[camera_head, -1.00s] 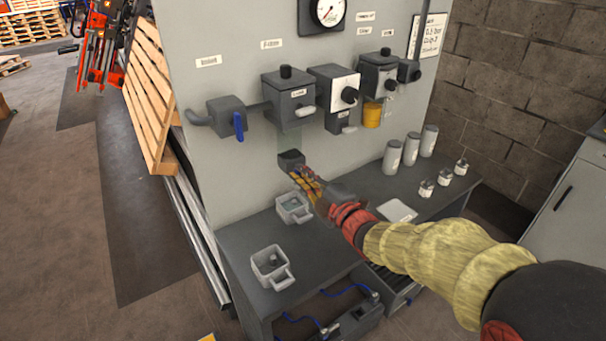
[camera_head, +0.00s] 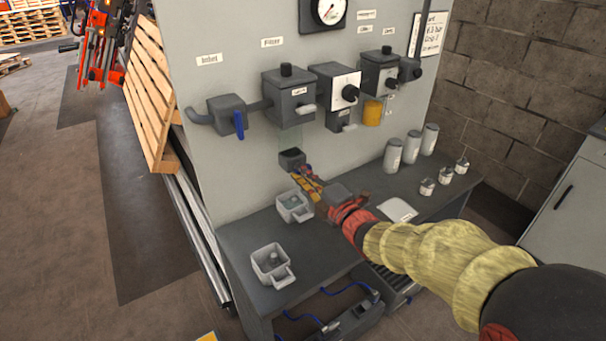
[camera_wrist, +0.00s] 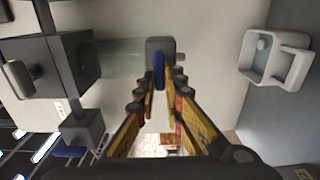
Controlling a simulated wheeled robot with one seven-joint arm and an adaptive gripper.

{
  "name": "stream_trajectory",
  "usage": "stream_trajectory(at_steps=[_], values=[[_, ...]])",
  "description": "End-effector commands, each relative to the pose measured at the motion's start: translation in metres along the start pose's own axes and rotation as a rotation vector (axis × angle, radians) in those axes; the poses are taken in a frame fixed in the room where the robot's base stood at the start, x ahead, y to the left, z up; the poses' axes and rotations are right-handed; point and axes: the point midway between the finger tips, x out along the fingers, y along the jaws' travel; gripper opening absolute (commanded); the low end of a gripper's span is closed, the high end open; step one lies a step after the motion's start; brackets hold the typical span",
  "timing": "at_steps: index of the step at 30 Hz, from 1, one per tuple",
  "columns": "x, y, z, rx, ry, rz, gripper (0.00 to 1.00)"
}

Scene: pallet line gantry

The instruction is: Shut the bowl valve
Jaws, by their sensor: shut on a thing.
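The bowl valve is a small dark grey block (camera_head: 291,159) below the clear bowl (camera_head: 286,138) that hangs under the left-middle grey housing. In the wrist view its block (camera_wrist: 160,46) carries a blue lever (camera_wrist: 159,72). My gripper (camera_head: 298,174) reaches up to the valve from the lower right. In the wrist view my gripper's fingers (camera_wrist: 159,88) lie on both sides of the blue lever and are shut on it. In the head view the lever is hidden by my gripper.
A second valve with a blue lever (camera_head: 238,125) sits at the left on the panel. Two grey square cups (camera_head: 271,266) (camera_head: 294,207) stand on the bench (camera_head: 240,238) below. Grey canisters (camera_head: 411,147) and small jars stand at the right. A yellow cup (camera_head: 373,113) hangs from the panel.

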Motion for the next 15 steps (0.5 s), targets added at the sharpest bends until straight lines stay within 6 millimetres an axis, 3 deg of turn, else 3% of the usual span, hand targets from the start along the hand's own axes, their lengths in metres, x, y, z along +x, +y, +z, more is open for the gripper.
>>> stream_trajectory(at_steps=[1,2,9,15], values=[[0.0001,-0.0007,-0.0005,-0.001,0.001,-0.001,0.00],[0.0001,-0.0007,-0.0005,-0.001,0.001,-0.001,0.11],[0.0000,-0.0005,-0.0003,0.000,0.001,-0.001,0.25],[0.0000,-0.0003,-0.0002,0.000,0.000,-0.001,0.28]])
